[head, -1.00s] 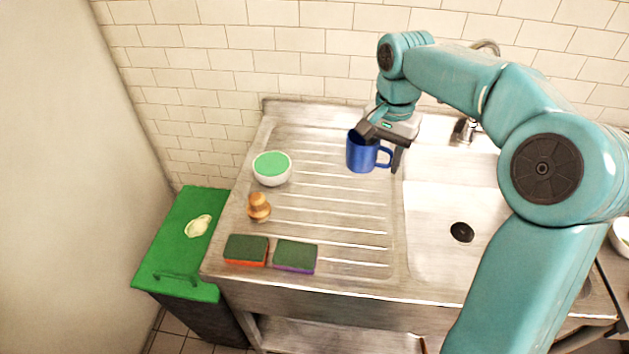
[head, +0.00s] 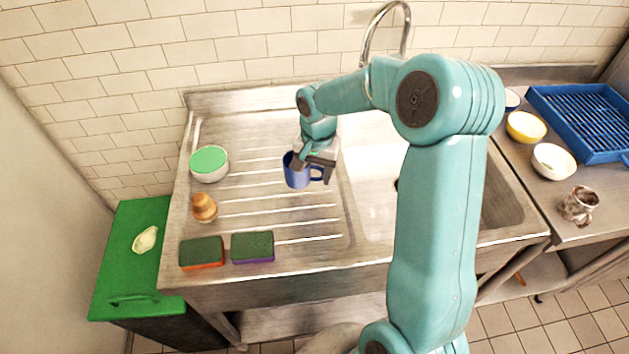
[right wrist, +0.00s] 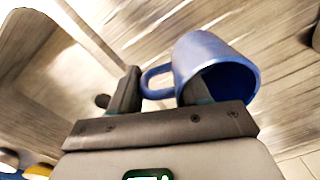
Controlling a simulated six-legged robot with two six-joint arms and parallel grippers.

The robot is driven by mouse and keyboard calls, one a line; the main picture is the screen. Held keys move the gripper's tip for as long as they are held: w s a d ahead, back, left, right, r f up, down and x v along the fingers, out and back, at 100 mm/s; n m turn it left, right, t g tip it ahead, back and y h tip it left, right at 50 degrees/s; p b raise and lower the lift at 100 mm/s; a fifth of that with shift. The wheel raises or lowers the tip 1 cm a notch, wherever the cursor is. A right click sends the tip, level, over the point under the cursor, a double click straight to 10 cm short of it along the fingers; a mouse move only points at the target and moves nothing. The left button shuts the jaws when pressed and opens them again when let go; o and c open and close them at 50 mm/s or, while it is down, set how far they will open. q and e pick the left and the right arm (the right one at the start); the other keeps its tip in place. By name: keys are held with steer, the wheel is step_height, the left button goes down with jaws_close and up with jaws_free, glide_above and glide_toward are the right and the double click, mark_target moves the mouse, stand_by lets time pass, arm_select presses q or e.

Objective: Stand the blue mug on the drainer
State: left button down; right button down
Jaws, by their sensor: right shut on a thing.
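The blue mug (head: 297,172) is upright over the right-hand part of the ridged steel drainer (head: 272,212). My right gripper (head: 313,170) is shut on it at the handle side, coming down from above and behind. In the right wrist view the mug (right wrist: 215,62) shows its open rim, and its handle sits between the two fingers of the gripper (right wrist: 158,92). The mug's base is close to the drainer's ridges; I cannot tell whether it touches them. My left gripper is not in view.
On the drainer stand a white bowl with green inside (head: 209,164), a wooden-topped item (head: 204,208) and two sponges (head: 202,252) (head: 252,247). The sink basin (head: 370,190) and tap (head: 405,25) lie right. Bowls (head: 553,161) and a blue rack (head: 590,118) stand far right.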

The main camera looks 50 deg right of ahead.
step_height(320, 180, down, 4)
steer(key=shift+d+f, duration=0.1)
steer(key=shift+f, duration=0.15)
steer(key=shift+w, duration=0.1)
steer(key=shift+f, duration=0.1)
steer(key=shift+f, duration=0.15)
steer(key=c, duration=0.5)
jaws_free()
step_height(320, 180, up, 12)
steer(key=shift+r, duration=0.25)
